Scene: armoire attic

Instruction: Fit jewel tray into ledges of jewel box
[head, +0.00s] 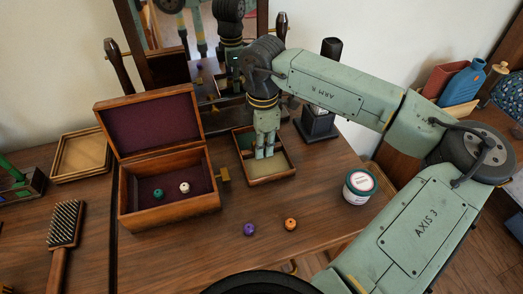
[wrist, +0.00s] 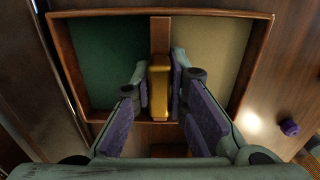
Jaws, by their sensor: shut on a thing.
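The jewel tray (head: 271,181) is a shallow wooden tray with a green and a beige compartment. It is right of the jewel box and looks to be on or just above the table. In the wrist view the tray (wrist: 100,14) has a central wooden divider with a gold grip (wrist: 159,92). My gripper (head: 265,154) is over the tray, and its fingers (wrist: 160,85) are shut on the gold grip. The jewel box (head: 170,212) stands open, its purple-lined lid raised at the back. A green and a white jewel lie inside. Its inner ledges are too small to make out.
A purple ball (head: 249,229) and an orange ball (head: 291,224) lie in front of the tray. A white jar (head: 359,187) stands to the right. A brush (head: 63,225) and a square wooden tray (head: 80,176) are at left. A mirror (head: 185,25) stands behind.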

